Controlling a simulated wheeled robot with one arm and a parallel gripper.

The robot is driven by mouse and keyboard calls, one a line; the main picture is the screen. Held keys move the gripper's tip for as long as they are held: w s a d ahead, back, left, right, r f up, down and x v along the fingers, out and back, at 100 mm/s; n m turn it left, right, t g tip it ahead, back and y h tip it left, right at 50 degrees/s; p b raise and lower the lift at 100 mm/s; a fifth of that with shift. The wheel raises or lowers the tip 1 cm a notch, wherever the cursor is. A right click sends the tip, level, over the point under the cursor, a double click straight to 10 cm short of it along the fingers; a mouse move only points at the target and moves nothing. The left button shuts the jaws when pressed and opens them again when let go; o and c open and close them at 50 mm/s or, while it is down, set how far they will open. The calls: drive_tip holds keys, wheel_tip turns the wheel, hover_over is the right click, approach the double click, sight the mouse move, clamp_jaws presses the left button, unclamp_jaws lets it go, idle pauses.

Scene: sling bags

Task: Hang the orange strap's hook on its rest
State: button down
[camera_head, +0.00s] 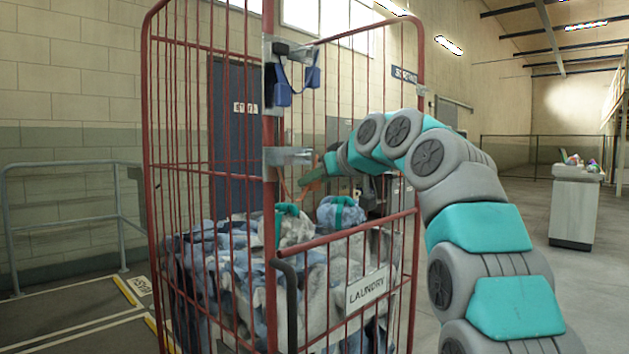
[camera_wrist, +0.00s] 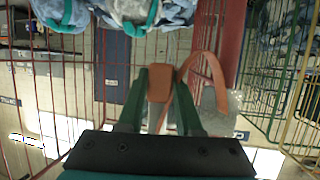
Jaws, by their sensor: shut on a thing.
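My gripper (camera_head: 329,166) is shut on the orange hook (camera_wrist: 160,84), which sits between its green fingers in the wrist view. The orange strap (camera_wrist: 212,68) curves from the hook towards the bracket and post in the wrist view. The hook appears apart from the bracket. Which part of the bracket is the rest is unclear.
A blue strap with blue end pieces (camera_head: 283,94) is at the upper bracket (camera_head: 278,52). The red cage trolley (camera_head: 271,220) holds laundry bags (camera_head: 340,213) with teal straps. A black handle (camera_head: 288,300) stands below.

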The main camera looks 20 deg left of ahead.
drive_tip(key=shift+c, duration=0.5)
unclamp_jaws()
drive_tip(key=shift+d, duration=0.15)
drive_tip(key=shift+s+d+f+b, duration=0.1)
drive_tip(key=shift+s+d+b, duration=0.2)
drive_tip(key=shift+d+b, duration=0.25)
drive_tip(key=shift+s+d+b, duration=0.35)
drive_tip(key=shift+d+b, duration=0.1)
drive_tip(key=shift+d, duration=0.4)
drive_tip(key=shift+s+d+b, duration=0.35)
drive_tip(key=shift+d+b, duration=0.15)
drive_tip(key=shift+d, duration=0.35)
drive_tip(key=shift+s+d+b, duration=0.35)
drive_tip(key=shift+d+b, duration=0.1)
drive_tip(key=shift+d, duration=0.4)
